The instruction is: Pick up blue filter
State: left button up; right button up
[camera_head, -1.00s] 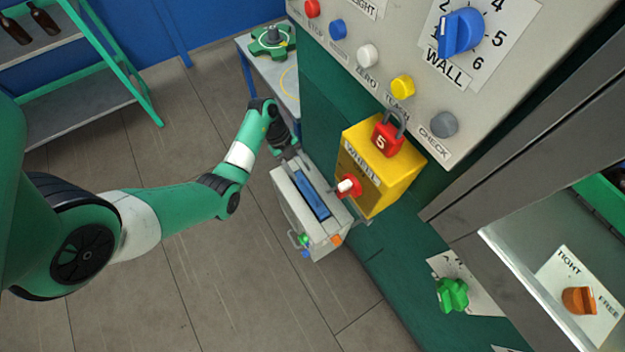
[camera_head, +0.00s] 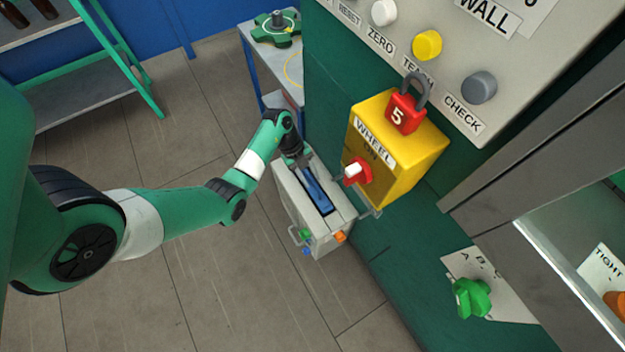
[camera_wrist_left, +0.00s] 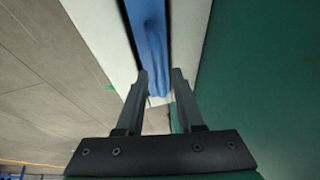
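The blue filter (camera_head: 319,194) sits in a long slot in the top of a pale grey box (camera_head: 336,220) beside the dark green cabinet. In the left wrist view the blue filter (camera_wrist_left: 153,45) shows a raised blue ridge along its middle. My left gripper (camera_head: 304,168) is over the far end of the slot. In the left wrist view its two fingers (camera_wrist_left: 160,82) are apart, with the near end of the ridge between or just beyond the tips. I cannot tell whether they touch it. My right gripper is in neither view.
A yellow WHEEL box (camera_head: 420,165) with a red switch (camera_head: 358,171) and red padlock (camera_head: 405,113) juts out right of the grey box. A small table (camera_head: 262,62) bears a green handwheel (camera_head: 275,28). Open floor (camera_head: 230,285) lies left of the box.

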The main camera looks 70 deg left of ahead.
pick_arm(q)
grip_shut()
dwell(1.1)
